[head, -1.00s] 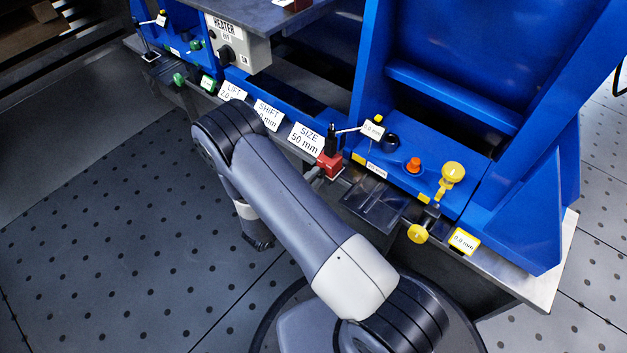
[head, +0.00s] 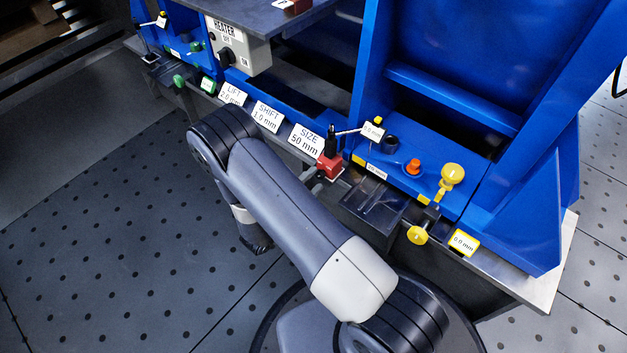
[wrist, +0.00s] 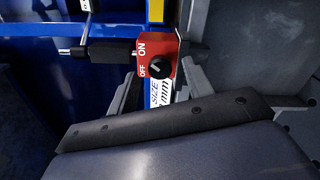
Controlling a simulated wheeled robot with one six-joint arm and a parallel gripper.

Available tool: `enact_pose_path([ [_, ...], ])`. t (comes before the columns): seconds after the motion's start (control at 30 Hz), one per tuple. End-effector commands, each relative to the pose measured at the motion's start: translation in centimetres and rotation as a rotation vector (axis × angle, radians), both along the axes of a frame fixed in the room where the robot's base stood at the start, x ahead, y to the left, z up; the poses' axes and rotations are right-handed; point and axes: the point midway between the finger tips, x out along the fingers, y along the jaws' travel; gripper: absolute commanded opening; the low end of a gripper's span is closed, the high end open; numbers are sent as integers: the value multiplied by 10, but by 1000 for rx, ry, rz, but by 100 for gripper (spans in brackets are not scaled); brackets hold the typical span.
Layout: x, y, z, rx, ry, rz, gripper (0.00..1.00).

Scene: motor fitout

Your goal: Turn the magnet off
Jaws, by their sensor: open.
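The magnet switch is a red box (head: 330,166) on the bench's front edge in the head view, beside the SIZE 50 mm label. In the wrist view the red box (wrist: 157,62) shows ON and OFF lettering and a round black knob (wrist: 158,67). The knob has a small pale mark, too small to tell which word it points to. My gripper (wrist: 160,92) is open, with one grey finger to each side of the box's lower part in the wrist view. I cannot tell whether either finger touches it. In the head view my arm hides most of the gripper.
A black bar (wrist: 112,50) crosses beside the red box in the wrist view. A heater box (head: 236,48) hangs at upper left. The floor at left is clear.

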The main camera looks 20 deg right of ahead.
Motion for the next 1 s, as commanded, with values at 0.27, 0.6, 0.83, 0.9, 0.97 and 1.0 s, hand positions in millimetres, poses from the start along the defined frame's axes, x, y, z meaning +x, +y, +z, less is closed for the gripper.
enact_pose_path([
  [0.27, -28, 39, 3, -1, 0, 7, 49],
  [0.6, -55, 76, 1, -1, 1, 3, 49],
  [0.83, -59, 81, 0, -1, 1, 0, 49],
  [0.9, -59, 81, 0, -1, 1, 0, 49],
  [0.97, -59, 81, 0, -1, 1, 0, 49],
  [1.0, -59, 81, 0, -1, 1, 0, 49],
])
